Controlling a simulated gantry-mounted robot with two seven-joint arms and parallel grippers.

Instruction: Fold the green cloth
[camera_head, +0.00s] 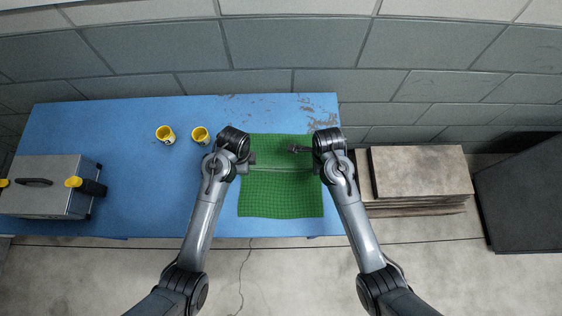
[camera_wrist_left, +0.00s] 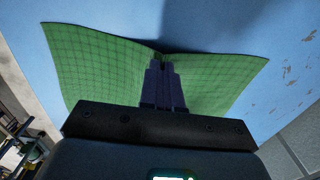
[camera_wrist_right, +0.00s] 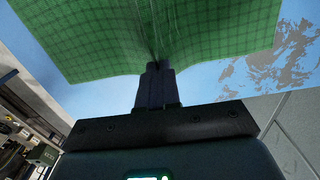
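The green cloth (camera_head: 281,200) lies on the right part of the blue table, with a crease running across it from side to side. My left gripper (camera_head: 251,158) is at the cloth's left side. In the left wrist view its fingers (camera_wrist_left: 162,62) are closed together on the green cloth (camera_wrist_left: 100,65), which gathers to a point there. My right gripper (camera_head: 292,148) is over the upper right part. In the right wrist view its fingers (camera_wrist_right: 155,66) are close together at the cloth's edge, and folds of the cloth (camera_wrist_right: 90,40) converge on them.
A grey case (camera_head: 45,190) with a handle sits at the far left. A stack of boards (camera_head: 420,172) stands right of the table, near a dark cabinet (camera_head: 525,195).

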